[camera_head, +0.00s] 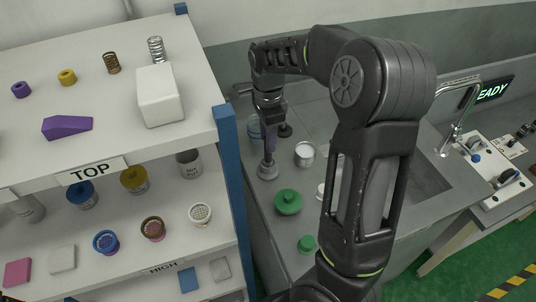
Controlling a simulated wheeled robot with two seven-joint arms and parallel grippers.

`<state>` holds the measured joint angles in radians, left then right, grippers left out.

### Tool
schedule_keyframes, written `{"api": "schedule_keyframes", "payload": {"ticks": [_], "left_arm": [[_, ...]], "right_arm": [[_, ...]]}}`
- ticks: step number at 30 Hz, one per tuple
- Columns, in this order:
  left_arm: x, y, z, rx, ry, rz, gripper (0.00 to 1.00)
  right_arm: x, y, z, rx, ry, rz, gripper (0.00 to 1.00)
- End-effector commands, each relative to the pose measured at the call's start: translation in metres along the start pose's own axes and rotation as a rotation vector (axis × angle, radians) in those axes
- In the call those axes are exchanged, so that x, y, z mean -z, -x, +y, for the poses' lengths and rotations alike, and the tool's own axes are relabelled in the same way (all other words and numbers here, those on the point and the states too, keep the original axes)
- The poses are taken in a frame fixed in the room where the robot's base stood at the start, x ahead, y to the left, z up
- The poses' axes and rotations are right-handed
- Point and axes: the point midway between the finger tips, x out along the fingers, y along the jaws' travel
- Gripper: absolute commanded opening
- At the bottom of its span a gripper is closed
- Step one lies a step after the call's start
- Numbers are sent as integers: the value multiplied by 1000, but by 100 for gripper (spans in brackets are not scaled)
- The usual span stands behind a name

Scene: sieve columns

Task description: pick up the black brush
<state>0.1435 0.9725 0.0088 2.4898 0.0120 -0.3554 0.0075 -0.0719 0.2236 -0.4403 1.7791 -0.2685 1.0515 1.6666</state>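My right gripper (270,143) points down over the far left part of the grey counter, at the end of my black arm. Its fingers are small and dark here, and I cannot tell whether they are open or shut. A grey stemmed piece with a round base (267,173) stands directly below the fingertips; I cannot tell whether they touch it. A small black object (286,130) is just right of and behind the gripper, partly hidden; it may be the black brush, but its shape is unclear. My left gripper is not in view.
A white metal cup (304,153), a green lidded piece (288,201) and a smaller green one (306,243) stand on the counter (265,215). The shelf's blue post (229,160) borders the counter's left side. A sink (425,180) is to the right.

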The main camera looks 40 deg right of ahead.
Motion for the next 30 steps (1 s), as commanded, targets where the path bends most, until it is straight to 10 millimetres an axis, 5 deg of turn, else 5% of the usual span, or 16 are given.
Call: {"api": "schedule_keyframes", "payload": {"ticks": [12,30], "left_arm": [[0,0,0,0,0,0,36],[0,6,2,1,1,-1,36]], "right_arm": [[0,0,0,0,0,0,0],[0,8,0,1,0,0,0]]}}
